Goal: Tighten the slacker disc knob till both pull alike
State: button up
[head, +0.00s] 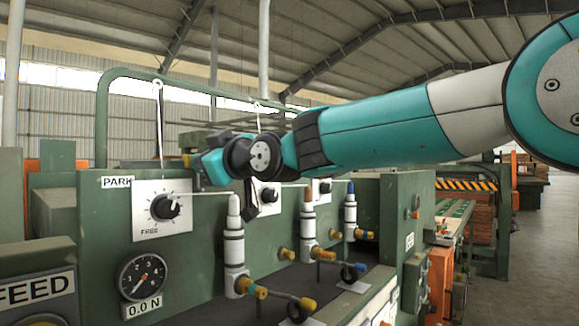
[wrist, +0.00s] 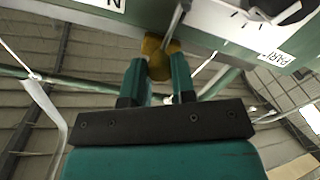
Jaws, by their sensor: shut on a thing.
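My gripper (head: 197,167) is at the upper edge of the green machine, close to the PARK label. In the wrist view its two teal fingers (wrist: 158,66) are shut on a yellow-brown rounded piece (wrist: 154,45), with a thin grey rod beside it. A bit of this piece shows in the head view (head: 186,160). A black disc knob (head: 165,207) sits on a white dial plate marked FREE below my gripper. A second knob (head: 268,195) and a third (head: 325,187) are farther right, partly hidden by my arm. A gauge (head: 142,278) reads 0.0 N.
White upright cylinders (head: 234,250) with coloured fittings stand before the panel. A green tube frame (head: 103,125) rises behind it, with thin hanging rods. A FEED box (head: 38,290) is at lower left. The aisle (head: 535,270) at right is clear.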

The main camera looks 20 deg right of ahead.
jog(key=shift+r, duration=0.1)
jog(key=o, duration=0.9)
jog(key=shift+c, duration=0.2)
jog(key=shift+b+v, duration=1.8)
jog(key=shift+v, duration=0.7)
